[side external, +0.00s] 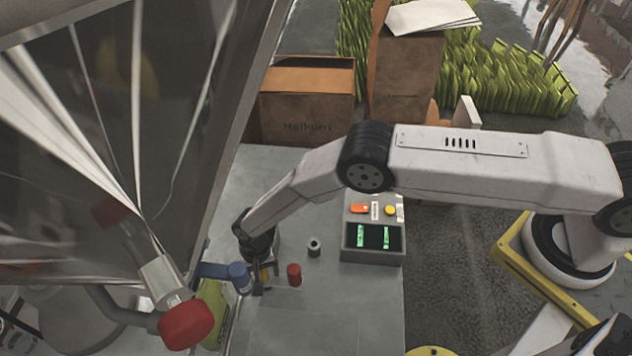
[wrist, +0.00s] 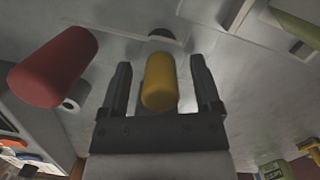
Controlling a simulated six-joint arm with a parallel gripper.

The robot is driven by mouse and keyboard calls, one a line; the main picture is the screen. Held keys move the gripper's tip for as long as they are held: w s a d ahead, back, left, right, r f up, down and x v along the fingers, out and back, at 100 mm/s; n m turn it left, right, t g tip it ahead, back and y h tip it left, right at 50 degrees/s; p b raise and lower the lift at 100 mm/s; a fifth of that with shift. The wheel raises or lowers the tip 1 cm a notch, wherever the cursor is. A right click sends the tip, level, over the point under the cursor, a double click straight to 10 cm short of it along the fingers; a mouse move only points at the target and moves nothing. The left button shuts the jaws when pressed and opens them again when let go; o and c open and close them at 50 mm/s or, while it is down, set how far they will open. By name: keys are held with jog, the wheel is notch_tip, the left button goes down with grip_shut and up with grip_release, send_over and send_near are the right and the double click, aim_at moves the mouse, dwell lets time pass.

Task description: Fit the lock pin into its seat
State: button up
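My gripper (wrist: 162,85) is open, with its two dark fingers on either side of a yellow cylinder (wrist: 159,82). Gaps show between the cylinder and both fingers. In the side view my gripper (side external: 261,282) is low over the grey worktop, and the yellow cylinder (side external: 265,274) is mostly hidden by it. A red cylinder (side external: 294,274) stands just to the right; it also shows at left in the wrist view (wrist: 53,67). A small grey ring-shaped piece with a dark hole (side external: 314,247) stands farther back. I cannot tell which piece is the lock pin or its seat.
A blue fitting (side external: 239,276) and a green bottle-like object (side external: 210,315) are close at left, near the machine's red-ended nozzle (side external: 186,324). A control box (side external: 373,240) with green displays stands at right. The grey worktop (side external: 340,310) is clear in front.

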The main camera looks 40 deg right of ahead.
jog(key=shift+r, duration=0.15)
jog(key=shift+w+d+r, duration=0.1)
jog(key=shift+w+r, duration=0.1)
jog(key=shift+r, duration=1.05)
jog(key=shift+w+d+r, duration=0.1)
jog(key=shift+w+r, duration=0.05)
jog(key=shift+r, duration=1.05)
jog(key=shift+w+d+r, duration=0.1)
jog(key=shift+w+r, duration=0.1)
jog(key=shift+r, duration=1.05)
jog(key=shift+r, duration=0.1)
jog(key=shift+w+d+r, duration=0.1)
jog(key=shift+d+r, duration=0.05)
jog(key=shift+r, duration=0.05)
jog(key=d+r+n+t, duration=0.2)
jog(key=d+r, duration=1.5)
jog(key=r, duration=0.2)
jog(key=s+d+r+n+t, duration=0.1)
jog(key=s+d+r, duration=0.3)
jog(key=s+d, duration=0.3)
jog(key=s+d+r+n+t, duration=0.1)
jog(key=s+d+r, duration=0.3)
jog(key=s+d, duration=0.2)
jog(key=shift+s+d+h, duration=0.35)
jog(key=shift+s+h, duration=0.05)
jog(key=shift+s, duration=0.45)
